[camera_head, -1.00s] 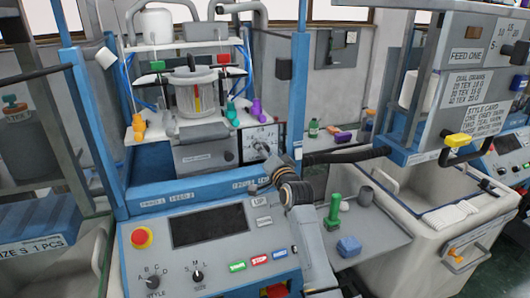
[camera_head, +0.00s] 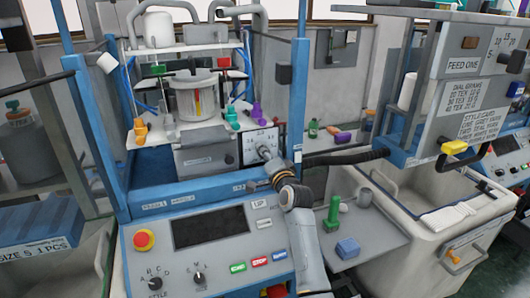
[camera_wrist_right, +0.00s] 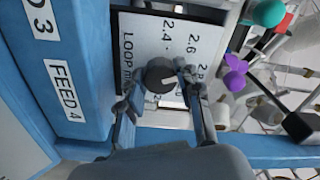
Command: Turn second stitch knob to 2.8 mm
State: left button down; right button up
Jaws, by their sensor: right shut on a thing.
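A dark round knob (camera_wrist_right: 160,75) sits on a white dial plate (camera_wrist_right: 140,30) marked "LOOP mm", with 2.4, 2.6 and a partly covered 2.8 around it in the right wrist view. My right gripper (camera_wrist_right: 158,88) is shut on the knob, one finger on each side. The knob's pointer cannot be read clearly. In the head view the dial plate (camera_head: 250,142) is on the machine's front, right of a grey panel. My right gripper (camera_head: 266,156) reaches it from below and hides most of the knob there. My left gripper is not in view.
Blue posts and a blue rail labelled FEED 4 (camera_wrist_right: 62,88) border the dial. Below is a sloped control panel (camera_head: 210,258) with a red button, screen and knobs. A grey side shelf (camera_head: 362,230) holds green and blue items. A black curved tube (camera_head: 345,157) runs close on the right.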

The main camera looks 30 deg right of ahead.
jog(key=shift+r+m+p, duration=0.1)
jog(key=shift+m+p, duration=1.05)
jog(key=shift+m, duration=1.15)
jog(key=o, duration=1.2)
jog(key=shift+c, duration=0.2)
jog(key=v, duration=1.2)
